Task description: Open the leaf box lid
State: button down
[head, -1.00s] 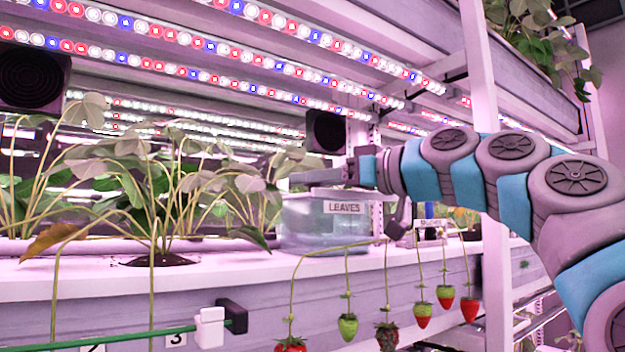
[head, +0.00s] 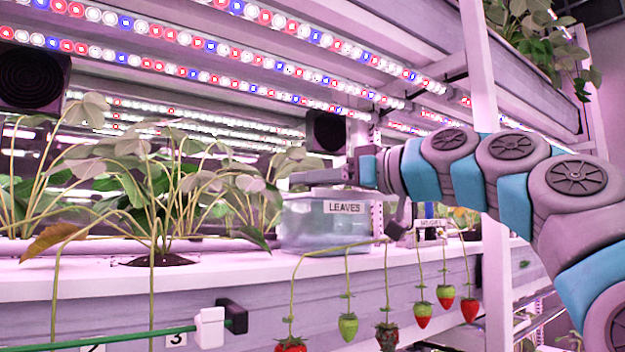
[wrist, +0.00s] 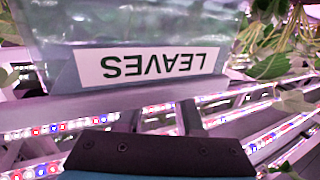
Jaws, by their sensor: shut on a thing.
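The leaf box (head: 325,236) is a clear, bluish box with a white LEAVES label, standing upright on the white shelf edge in the head view. Its pale lid (head: 335,193) lies along the top of the box; I cannot tell whether it is raised at all. My gripper (head: 318,180) reaches in from the right at lid height and is shut on the lid, though the contact itself is hard to make out. In the wrist view the box (wrist: 250,28) fills the top, its label upside down, with my dark gripper body below.
Leafy plants (head: 150,190) grow left of the box. Strawberries (head: 445,297) hang in front of the shelf. A small labelled holder (head: 430,225) stands right of the box. LED bars (head: 230,50) run overhead. A green rod (head: 130,337) with a clip crosses the lower left.

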jog(key=w+d+p, duration=0.3)
jog(key=w+d, duration=0.2)
jog(key=d, duration=0.3)
jog(key=shift+w+d, duration=0.15)
jog(key=shift+w, duration=0.15)
jog(key=c, duration=0.5)
grip_release()
jog(key=v, duration=0.7)
jog(key=shift+s+d, duration=0.25)
jog(key=shift+d, duration=0.05)
jog(key=shift+d, duration=0.1)
